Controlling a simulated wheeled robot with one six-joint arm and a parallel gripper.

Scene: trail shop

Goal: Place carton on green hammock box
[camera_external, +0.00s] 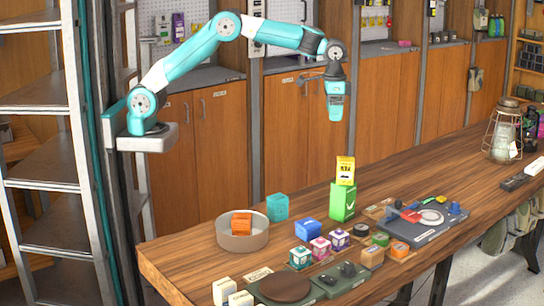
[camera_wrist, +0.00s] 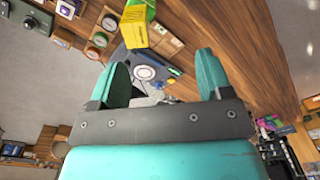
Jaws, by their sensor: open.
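A round bin (camera_external: 243,240) holding an orange box and a teal box (camera_external: 278,207) stand left of the green box. Several small boxes and tins stand in front. A dark tray (camera_external: 428,222) lies to the right, with a lantern (camera_external: 502,135) farther back. The air around my gripper is clear.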

